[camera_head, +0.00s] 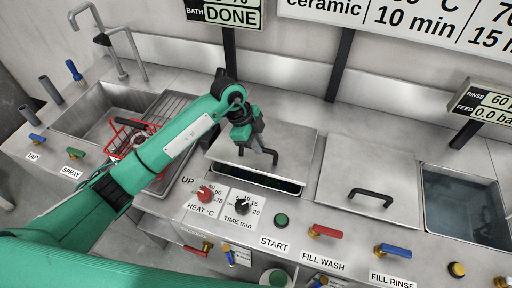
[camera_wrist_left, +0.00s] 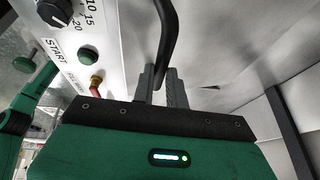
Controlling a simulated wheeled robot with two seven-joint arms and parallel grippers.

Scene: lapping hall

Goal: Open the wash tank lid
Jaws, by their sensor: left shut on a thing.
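The wash tank lid (camera_head: 290,145) is a flat grey metal plate with a black bar handle (camera_head: 268,155), behind the heat and time knobs. Its front edge stands up off the bench, and a dark opening of the tank (camera_head: 258,181) shows below it. My left gripper (camera_head: 257,143) is shut on the handle from above. In the left wrist view the black handle (camera_wrist_left: 171,40) runs up from between the fingers (camera_wrist_left: 165,85). The handle's gripped part is partly hidden by the fingers. My right gripper is not in view.
A second lid (camera_head: 345,165) with a black handle lies to the right, beside an open tank of water (camera_head: 465,205). Red (camera_head: 330,231) and blue (camera_head: 393,250) fill levers line the front.

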